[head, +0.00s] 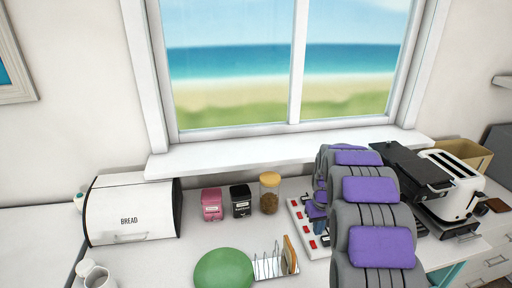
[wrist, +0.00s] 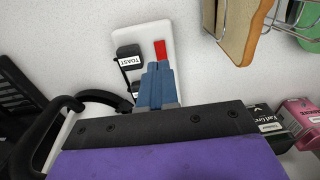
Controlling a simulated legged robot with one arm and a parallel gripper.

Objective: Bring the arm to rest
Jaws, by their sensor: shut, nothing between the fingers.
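My gripper (wrist: 158,66) shows in the wrist view, its blue fingers shut together with nothing between them. The fingertips overlap the white switch panel (wrist: 150,32) in the picture, just below a red switch (wrist: 160,50) and beside a black plug labelled TOAST (wrist: 129,60). I cannot tell whether they touch it. In the head view my grey and purple arm reaches forward over the counter toward the same panel (head: 293,209) with its red switches. The arm covers part of the panel and hides most of the gripper.
A toast rack (head: 268,267) with bread and a green plate (head: 224,270) lie left of the arm. Jars and tins (head: 212,204) and a bread bin (head: 130,210) stand farther left. A black appliance (head: 410,168) and white toaster (head: 455,185) crowd the right.

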